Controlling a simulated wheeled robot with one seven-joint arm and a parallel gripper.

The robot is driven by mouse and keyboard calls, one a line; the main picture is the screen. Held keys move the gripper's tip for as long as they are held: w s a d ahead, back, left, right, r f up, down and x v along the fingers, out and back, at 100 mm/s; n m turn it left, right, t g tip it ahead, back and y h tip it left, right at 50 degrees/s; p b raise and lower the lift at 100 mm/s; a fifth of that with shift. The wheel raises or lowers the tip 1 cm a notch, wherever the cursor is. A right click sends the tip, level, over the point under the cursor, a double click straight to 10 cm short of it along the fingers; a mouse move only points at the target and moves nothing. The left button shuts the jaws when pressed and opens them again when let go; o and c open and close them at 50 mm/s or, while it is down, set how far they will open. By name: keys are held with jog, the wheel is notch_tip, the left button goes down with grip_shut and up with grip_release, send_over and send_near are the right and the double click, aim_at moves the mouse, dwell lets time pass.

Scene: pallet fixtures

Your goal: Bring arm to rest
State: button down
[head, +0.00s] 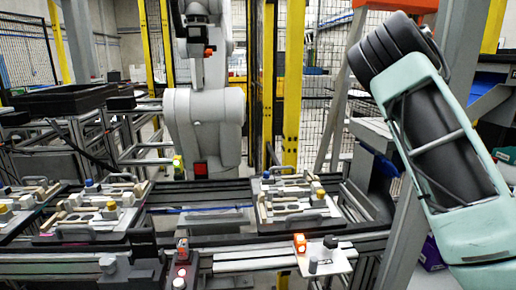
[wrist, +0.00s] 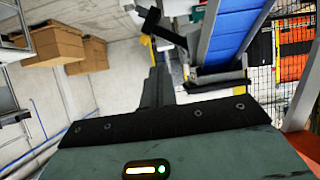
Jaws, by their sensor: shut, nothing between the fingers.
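My arm (head: 440,140), pale green and black, is raised at the right side of the head view, in front of a grey post. My gripper (wrist: 158,86) shows in the wrist view as dark fingers beyond a black plate. The fingers are together and hold nothing. In the head view I cannot make out the fingers. No object touches the gripper in the wrist view.
Pallet fixtures (head: 290,200) with wooden and metal parts sit on a rail frame ahead. A grey industrial robot (head: 203,115) stands behind it. A lit orange button (head: 299,243) is near the front. In the wrist view, cardboard boxes (wrist: 56,42) and a blue conveyor (wrist: 232,30) appear.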

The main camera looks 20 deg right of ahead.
jog(key=w+a+f+n+t+y, duration=0.2)
jog(key=w+a+f+n+y, duration=0.1)
jog(key=a+f, duration=0.55)
jog(key=w+a+f+n+t+y, duration=0.2)
jog(key=w+a+f+n, duration=0.1)
jog(key=a+f, duration=0.5)
jog(key=s+a+f+n+y, duration=0.1)
jog(key=a+f+n+y, duration=0.25)
jog(key=a, duration=0.85)
jog(key=s+a+f+n+y, duration=0.15)
jog(key=a+n, duration=0.25)
jog(key=a, duration=0.8)
jog(key=s+a+f+n+y, duration=0.1)
jog(key=s+a+n, duration=0.4)
jog(key=a, duration=0.5)
jog(key=s+a+f+n+y, duration=0.1)
jog(key=s+a+n+y, duration=0.1)
jog(key=s+a, duration=0.65)
jog(key=s+a+f+n, duration=0.1)
jog(key=s+a+n, duration=0.2)
jog(key=s, duration=0.4)
jog(key=s+a+f+n+g, duration=0.1)
jog(key=s+a+n, duration=0.3)
jog(key=s, duration=0.4)
jog(key=shift+s+a, duration=0.2)
jog(key=shift+a, duration=0.05)
